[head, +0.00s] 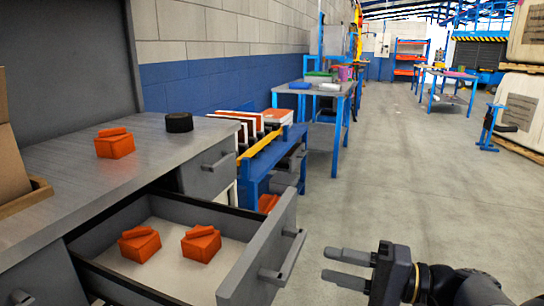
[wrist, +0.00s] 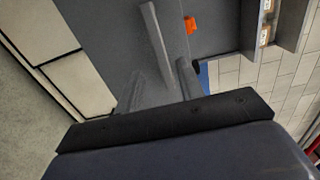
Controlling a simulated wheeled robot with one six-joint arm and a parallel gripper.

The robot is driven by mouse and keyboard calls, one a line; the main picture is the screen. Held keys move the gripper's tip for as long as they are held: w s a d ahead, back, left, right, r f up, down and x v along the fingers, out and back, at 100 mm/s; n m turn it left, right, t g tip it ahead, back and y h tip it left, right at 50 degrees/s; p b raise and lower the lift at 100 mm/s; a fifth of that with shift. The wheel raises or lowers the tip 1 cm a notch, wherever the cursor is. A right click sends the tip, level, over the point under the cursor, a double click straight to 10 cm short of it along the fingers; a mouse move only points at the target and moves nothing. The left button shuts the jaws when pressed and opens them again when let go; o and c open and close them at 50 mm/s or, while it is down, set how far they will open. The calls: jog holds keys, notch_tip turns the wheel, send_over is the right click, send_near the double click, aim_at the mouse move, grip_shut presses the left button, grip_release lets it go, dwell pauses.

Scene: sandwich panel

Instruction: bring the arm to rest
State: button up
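My gripper (head: 327,264) is at the lower right of the head view, to the right of an open drawer. Its two grey fingers point left, with a gap between them and nothing in the gap. In the wrist view the fingers show above the dark gripper body, in front of grey cabinet surfaces. My gripper appears clear of the drawer handle (head: 284,256).
The open drawer (head: 258,250) juts out, holding two orange pieces (head: 139,244) (head: 201,244). Another orange piece (head: 115,143) and a black round object (head: 179,122) sit on the grey countertop (head: 60,165). Blue tables (head: 338,110) stand beyond.

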aim_at(297, 256)
jog(key=shift+b+x, duration=0.85)
jog(key=shift+x, duration=3.4)
